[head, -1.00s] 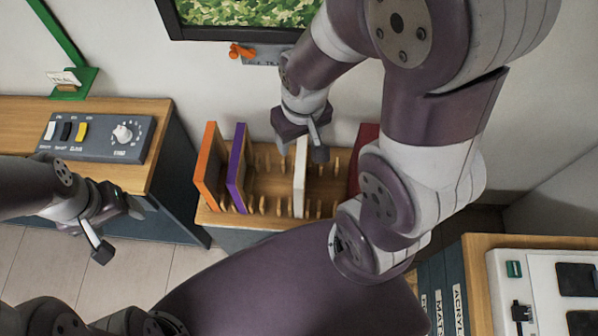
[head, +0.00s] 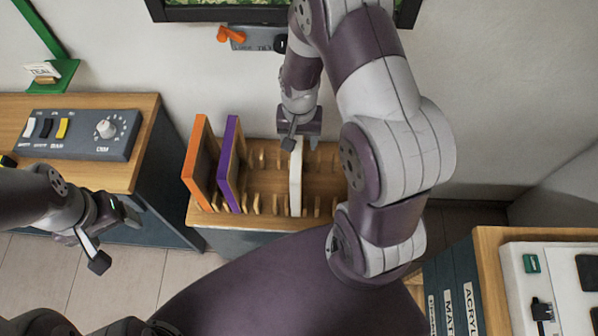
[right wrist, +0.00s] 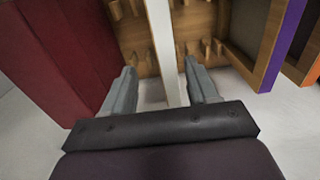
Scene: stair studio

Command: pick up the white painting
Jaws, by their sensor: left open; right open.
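The white painting (head: 296,183) stands upright on edge in a wooden slotted rack. In the right wrist view the white painting (right wrist: 164,50) runs between the two fingers of my right gripper (right wrist: 160,88), with a gap on each side. In the head view my right gripper (head: 301,140) is open at the painting's top far end. My left gripper (head: 115,238) is open and empty, in front of the counter at the left, away from the rack.
An orange painting (head: 198,165) and a purple painting (head: 229,165) stand in the rack (head: 265,203) to the left. A dark red panel (right wrist: 60,55) stands beside it in the right wrist view. A control box (head: 82,133) is on the left counter.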

